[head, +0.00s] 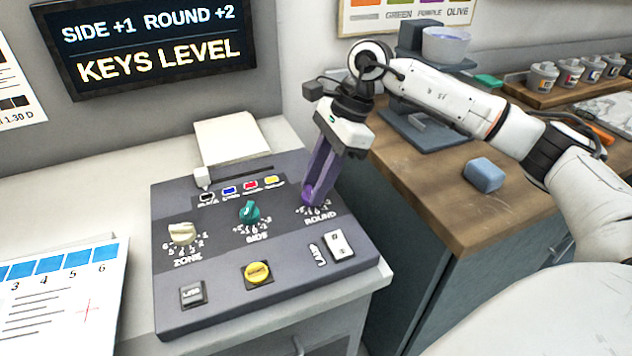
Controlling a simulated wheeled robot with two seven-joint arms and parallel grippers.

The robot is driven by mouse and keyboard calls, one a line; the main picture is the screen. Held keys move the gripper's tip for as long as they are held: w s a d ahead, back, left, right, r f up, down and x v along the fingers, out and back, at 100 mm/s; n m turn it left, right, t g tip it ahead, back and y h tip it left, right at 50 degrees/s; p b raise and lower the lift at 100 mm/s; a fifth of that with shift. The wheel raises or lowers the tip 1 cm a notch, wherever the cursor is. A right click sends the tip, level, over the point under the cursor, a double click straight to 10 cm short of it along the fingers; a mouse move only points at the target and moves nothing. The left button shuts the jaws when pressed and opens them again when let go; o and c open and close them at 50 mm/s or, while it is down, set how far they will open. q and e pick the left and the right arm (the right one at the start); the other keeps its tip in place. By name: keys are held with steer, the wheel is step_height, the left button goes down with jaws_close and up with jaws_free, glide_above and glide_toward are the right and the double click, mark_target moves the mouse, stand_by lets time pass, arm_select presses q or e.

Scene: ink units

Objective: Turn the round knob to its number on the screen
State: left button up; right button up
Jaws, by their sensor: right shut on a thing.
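The screen (157,45) on the wall reads "SIDE +1 ROUND +2" and "KEYS LEVEL". The grey control panel (215,240) stands on the white counter. Its round knob (308,195) is purple, at the panel's upper right above the label "ROUND". My right gripper (312,192) points down at the round knob and is shut on it, so the knob is mostly hidden and its pointer cannot be read. The teal side knob (250,211) and the cream zone knob (182,233) stand to the left of it. My left gripper is not in view.
A numbered sheet (60,300) lies at left. A blue block (484,175) sits on the wooden counter (440,215).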

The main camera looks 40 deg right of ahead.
steer(key=m, duration=0.1)
steer(key=m+t+b, duration=0.1)
steer(key=m, duration=0.1)
steer(key=m+b, duration=0.1)
steer(key=shift+s+f+t+h, duration=0.1)
steer(key=shift+s+t+h, duration=0.2)
steer(key=shift+h, duration=0.1)
steer(key=m, duration=0.1)
steer(key=m+b, duration=0.1)
steer(key=m+t+h, duration=0.1)
steer(key=shift+a+m, duration=0.25)
steer(key=shift+m, duration=0.15)
steer(key=m+h+b, duration=0.1)
steer(key=m, duration=0.2)
steer(key=shift+s+a+t, duration=0.1)
steer(key=shift+t, duration=0.2)
steer(key=shift+m, duration=0.3)
steer(key=o, duration=1.1)
steer(key=shift+c, duration=0.2)
